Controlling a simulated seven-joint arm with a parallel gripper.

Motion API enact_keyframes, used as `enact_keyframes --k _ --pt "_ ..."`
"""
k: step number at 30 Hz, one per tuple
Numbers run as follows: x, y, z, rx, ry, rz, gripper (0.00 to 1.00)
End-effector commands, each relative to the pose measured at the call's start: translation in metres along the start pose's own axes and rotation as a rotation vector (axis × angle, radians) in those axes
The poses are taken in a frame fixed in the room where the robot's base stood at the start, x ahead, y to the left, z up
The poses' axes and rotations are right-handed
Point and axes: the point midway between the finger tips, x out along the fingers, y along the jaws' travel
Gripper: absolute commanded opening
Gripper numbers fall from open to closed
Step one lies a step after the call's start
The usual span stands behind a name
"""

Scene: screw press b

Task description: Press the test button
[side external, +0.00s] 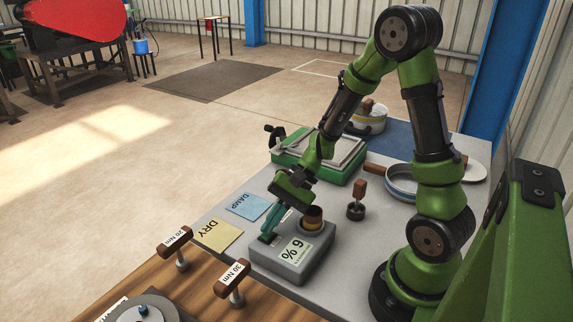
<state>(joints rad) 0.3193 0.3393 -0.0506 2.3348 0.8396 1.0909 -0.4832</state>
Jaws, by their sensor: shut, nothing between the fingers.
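A grey moisture meter (290,268) sits on the grey bench. Its white display (294,250) reads what looks like 6 % and faces away from the camera. A dark cup with a yellowish rim (312,219) stands on its back right part. The test button (268,238) appears as a small green patch at the meter's left corner. My gripper (267,233) points down at that corner with its teal fingers shut and empty. The fingertips are right at the button; I cannot tell whether they touch it or hover just above. They partly hide it.
A yellow DRY card (218,236) and a blue DAMP card (247,207) lie left of the meter. Two T-handled tools marked 20 Nm (175,239) and 30 Nm (234,274) stand in front. A wooden-handled stamp (357,200) and a green-framed tray (290,163) are behind.

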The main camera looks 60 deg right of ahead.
Motion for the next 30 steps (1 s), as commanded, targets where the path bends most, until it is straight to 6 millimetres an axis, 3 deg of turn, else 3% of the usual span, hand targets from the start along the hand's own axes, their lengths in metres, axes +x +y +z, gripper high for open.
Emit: enact_keyframes --k 18,30 --pt "-0.012 -0.009 0.008 -0.002 0.001 -0.002 0.00" --pt "-0.038 -0.029 0.028 -0.005 0.001 -0.003 0.00"
